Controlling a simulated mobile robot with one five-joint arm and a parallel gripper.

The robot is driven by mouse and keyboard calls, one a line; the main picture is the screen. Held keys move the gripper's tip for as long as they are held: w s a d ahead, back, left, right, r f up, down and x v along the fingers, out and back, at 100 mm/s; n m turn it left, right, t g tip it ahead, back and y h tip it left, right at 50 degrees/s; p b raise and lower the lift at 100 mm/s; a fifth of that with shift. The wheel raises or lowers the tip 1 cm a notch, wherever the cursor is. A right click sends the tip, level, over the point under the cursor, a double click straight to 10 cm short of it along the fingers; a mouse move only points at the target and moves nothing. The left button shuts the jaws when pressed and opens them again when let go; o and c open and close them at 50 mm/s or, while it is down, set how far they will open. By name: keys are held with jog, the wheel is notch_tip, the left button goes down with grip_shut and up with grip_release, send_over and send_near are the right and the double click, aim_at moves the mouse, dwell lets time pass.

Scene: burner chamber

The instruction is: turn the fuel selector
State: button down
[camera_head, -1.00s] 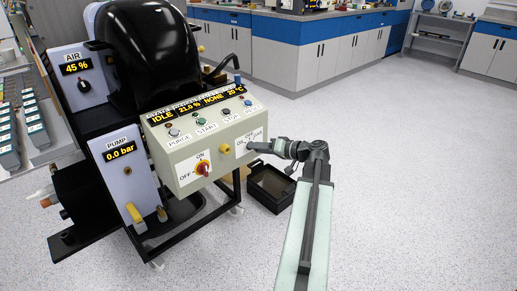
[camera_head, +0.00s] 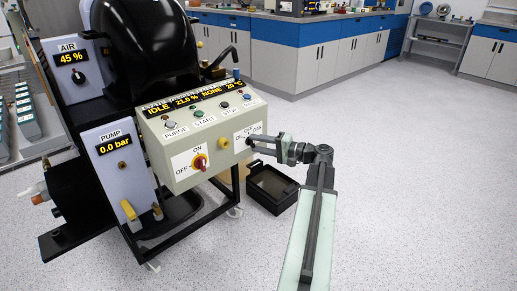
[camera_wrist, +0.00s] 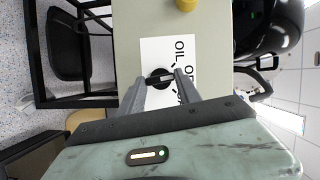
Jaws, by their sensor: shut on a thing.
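The fuel selector (camera_head: 249,141) is a small black knob on a white label reading OIL, OFF and GAS, at the right end of the panel's front. In the wrist view the black knob (camera_wrist: 160,79) sits on the white label, which appears turned sideways. My gripper (camera_head: 257,142) reaches in from the right, its fingers pointing at the panel. In the wrist view my gripper (camera_wrist: 160,78) has one finger on each side of the knob and is shut on it. The fingers partly cover the lettering, so I cannot tell which mark the knob points to.
The control panel (camera_head: 215,148) carries a red ON/OFF switch (camera_head: 200,162), a yellow knob (camera_head: 224,143) and several buttons. Its display reads IDLE and NONE. A black bin (camera_head: 272,187) stands on the floor below my gripper. The floor to the right is clear.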

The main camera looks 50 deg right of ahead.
jog(key=shift+f+m+b, duration=0.15)
jog(key=shift+m+b, duration=0.3)
jog(key=shift+m, duration=0.05)
jog(key=shift+m+t, duration=0.3)
jog(key=c, duration=0.8)
grip_release()
jog(key=shift+c, duration=0.2)
jog(key=shift+s, duration=0.1)
jog(key=v, duration=0.7)
jog(key=shift+s+d, duration=0.2)
jog(key=shift+s, duration=0.1)
